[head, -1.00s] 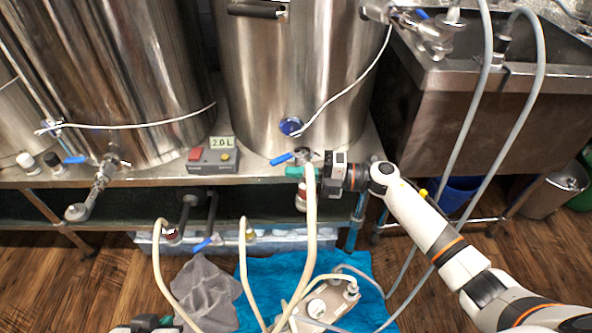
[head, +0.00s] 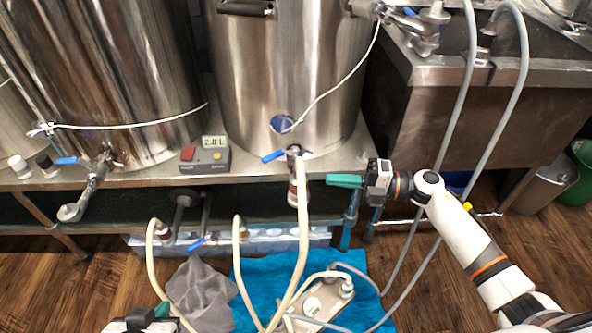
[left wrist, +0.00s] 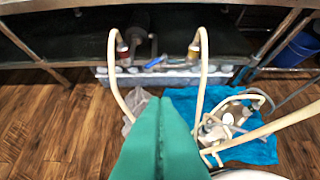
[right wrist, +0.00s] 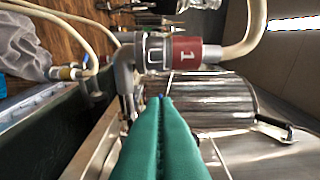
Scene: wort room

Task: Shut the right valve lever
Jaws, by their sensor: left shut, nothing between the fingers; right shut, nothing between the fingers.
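The right tank's outlet valve (head: 293,152) has a blue lever (head: 272,156) sticking out to the left, roughly across the outlet's line. A red-banded fitting marked 1 (right wrist: 186,52) and a cream hose (head: 303,215) hang from this outlet. My right gripper (head: 330,180) is shut and empty, its green fingertips just right of the hose, below and apart from the lever. In the right wrist view its fingers (right wrist: 162,100) point at the outlet area; the lever is not clear there. My left gripper (head: 163,309) is low at the front; its fingers (left wrist: 160,102) are shut and empty.
The left tank has a similar valve with a blue lever (head: 66,160). A control box (head: 205,160) stands on the shelf between. Another blue lever (head: 197,243) is below. A pump (head: 322,303) with hoses sits on a blue cloth (head: 250,270). A sink (head: 480,75) is at right.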

